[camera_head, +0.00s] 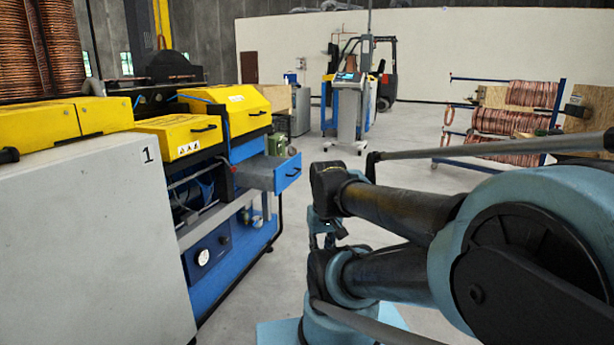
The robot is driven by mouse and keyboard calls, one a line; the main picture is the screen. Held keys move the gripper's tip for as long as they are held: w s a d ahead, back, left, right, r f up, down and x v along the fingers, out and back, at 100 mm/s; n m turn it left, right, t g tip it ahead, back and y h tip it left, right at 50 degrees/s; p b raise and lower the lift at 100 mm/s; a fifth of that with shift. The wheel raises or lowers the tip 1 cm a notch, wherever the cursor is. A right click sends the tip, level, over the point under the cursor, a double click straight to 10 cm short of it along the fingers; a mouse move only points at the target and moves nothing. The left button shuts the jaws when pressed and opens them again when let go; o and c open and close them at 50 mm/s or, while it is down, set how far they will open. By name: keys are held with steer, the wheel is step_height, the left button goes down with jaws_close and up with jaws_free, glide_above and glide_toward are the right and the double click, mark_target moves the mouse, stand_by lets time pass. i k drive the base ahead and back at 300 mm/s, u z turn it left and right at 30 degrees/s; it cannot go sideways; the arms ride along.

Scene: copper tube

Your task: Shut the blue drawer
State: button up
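The blue drawer (287,174) stands pulled out from the blue and yellow machine (245,148). Its blue front has a dark handle and faces right, and its grey side shows behind the front. My arm fills the right of the view. What looks like my gripper (328,230) is a small dark shape hanging below the arm's black joint. It appears to the right of and lower than the drawer front, with a gap between them in the picture. It is too small and too hidden by my arm to show whether its fingers are open.
A grey cabinet (90,222) marked 1 stands at the near left. A control console (348,112) and a forklift (378,70) stand at the back. A rack of copper coils (505,122) is at right. Bare grey floor (255,300) lies between machine and arm.

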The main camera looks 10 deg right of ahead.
mark_target(271, 174)
steer(key=k, duration=1.2)
steer(key=z, duration=0.35)
steer(key=i, duration=1.9)
steer(key=u, duration=0.45)
